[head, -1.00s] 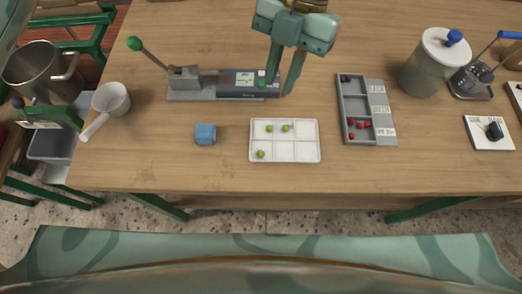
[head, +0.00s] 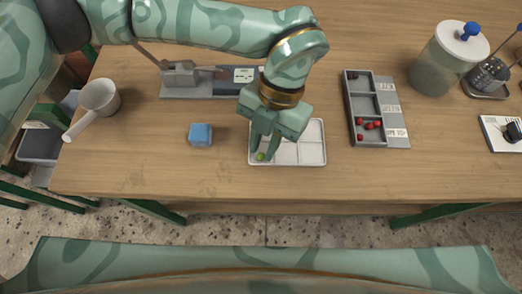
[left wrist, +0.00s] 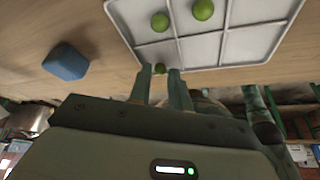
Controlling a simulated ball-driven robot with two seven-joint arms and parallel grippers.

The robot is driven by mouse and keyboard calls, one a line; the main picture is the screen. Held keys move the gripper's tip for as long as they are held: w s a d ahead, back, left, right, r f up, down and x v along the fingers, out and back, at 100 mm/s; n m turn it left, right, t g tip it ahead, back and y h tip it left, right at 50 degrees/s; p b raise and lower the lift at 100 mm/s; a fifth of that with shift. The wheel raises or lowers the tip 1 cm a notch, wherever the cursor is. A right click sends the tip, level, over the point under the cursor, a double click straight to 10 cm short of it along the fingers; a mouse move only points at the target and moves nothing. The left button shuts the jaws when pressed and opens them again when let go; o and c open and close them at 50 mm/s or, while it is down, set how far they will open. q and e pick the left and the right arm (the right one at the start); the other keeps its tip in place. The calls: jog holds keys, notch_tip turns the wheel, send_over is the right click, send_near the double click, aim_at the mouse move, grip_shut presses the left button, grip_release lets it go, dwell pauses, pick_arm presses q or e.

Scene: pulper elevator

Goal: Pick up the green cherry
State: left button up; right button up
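A white six-compartment tray (head: 312,161) lies near the table's front edge. A small green cherry (head: 261,156) is in its front left compartment. My left gripper (head: 262,153) points down there, its two fingers apart on either side of this cherry. In the left wrist view, the cherry (left wrist: 160,68) shows between the tips of the open left gripper (left wrist: 160,70), with a small gap visible to each finger. Two more green cherries, one (left wrist: 160,22) and another (left wrist: 203,9), lie in other compartments. In the head view my gripper hides them. My right gripper is not in view.
A blue cube (head: 200,134) stands left of the tray. A grey sorting box (head: 353,104) with several red cherries stands right. A lever device (head: 181,77) is behind, partly under my left arm.

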pick_arm(q)
jog(key=shift+s+f, duration=0.1)
jog(key=shift+f, duration=0.2)
jog(key=shift+r, duration=0.1)
grip_shut()
jog(key=shift+r, duration=0.1)
